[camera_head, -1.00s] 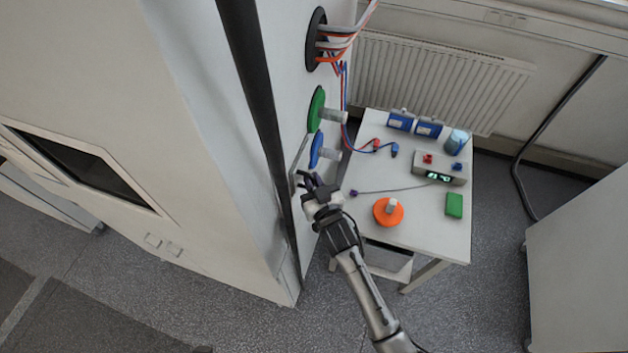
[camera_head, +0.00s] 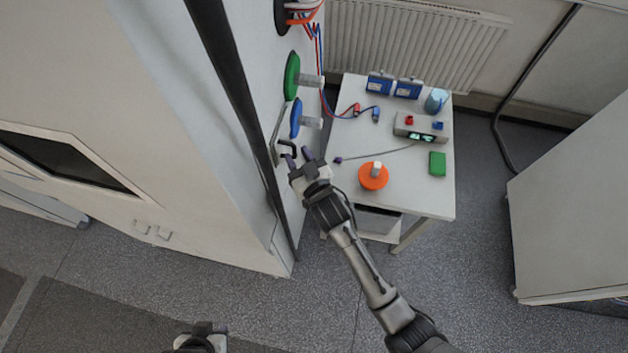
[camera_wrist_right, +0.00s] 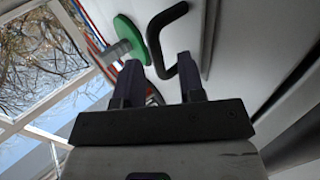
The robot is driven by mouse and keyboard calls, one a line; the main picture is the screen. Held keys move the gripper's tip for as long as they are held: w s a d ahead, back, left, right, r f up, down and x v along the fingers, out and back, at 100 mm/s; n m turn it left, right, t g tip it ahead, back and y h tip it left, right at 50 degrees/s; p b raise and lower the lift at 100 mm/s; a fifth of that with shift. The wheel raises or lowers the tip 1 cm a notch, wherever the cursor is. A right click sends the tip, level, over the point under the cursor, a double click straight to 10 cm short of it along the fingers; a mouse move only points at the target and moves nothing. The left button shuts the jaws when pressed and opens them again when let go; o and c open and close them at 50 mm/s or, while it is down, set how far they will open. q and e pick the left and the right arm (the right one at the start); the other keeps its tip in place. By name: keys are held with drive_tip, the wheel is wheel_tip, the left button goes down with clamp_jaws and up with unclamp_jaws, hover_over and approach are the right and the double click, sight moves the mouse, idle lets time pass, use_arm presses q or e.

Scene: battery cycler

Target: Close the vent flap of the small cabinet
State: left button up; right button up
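The tall white cabinet wall (camera_head: 245,90) carries a narrow grey-edged panel, apparently the vent flap (camera_head: 274,145), seen nearly edge-on; how far it stands open I cannot tell. A dark bent handle (camera_head: 288,148) sticks out from it and shows in the right wrist view (camera_wrist_right: 165,38). My right gripper (camera_head: 298,160) is open and empty just in front of the handle. In the wrist view its two fingers (camera_wrist_right: 160,80) stand apart, with the handle just beyond the tips. My left gripper (camera_head: 203,332) shows only partly at the bottom edge; its fingers are unclear.
Green (camera_head: 291,75) and blue (camera_head: 296,118) discs with grey knobs project from the wall above the handle. A white table (camera_head: 420,205) to the right bears an orange disc (camera_head: 373,176), a green block (camera_head: 437,163) and a display box (camera_head: 420,127). Open floor lies in front.

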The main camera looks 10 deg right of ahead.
drive_tip(key=b+v, duration=0.2)
drive_tip(key=v, duration=0.9)
drive_tip(key=shift+s, duration=0.1)
drive_tip(key=s+d+f+g+h, duration=0.3)
drive_tip(key=s+d+f+g, duration=0.1)
drive_tip(key=f+g, duration=0.25)
drive_tip(key=s+d+r+g+p, duration=0.1)
drive_tip(key=s+d+g+p, duration=0.1)
drive_tip(key=s, duration=0.5)
drive_tip(key=s+d+m+g+h+p, duration=0.1)
drive_tip(key=s+d+g+p, duration=0.1)
drive_tip(key=s, duration=0.5)
drive_tip(key=s+d+r+g+h+p, duration=0.1)
drive_tip(key=s+d+g+p, duration=0.2)
drive_tip(key=s+d, duration=0.3)
drive_tip(key=shift+s+r+p, duration=0.4)
drive_tip(key=shift+s, duration=0.05)
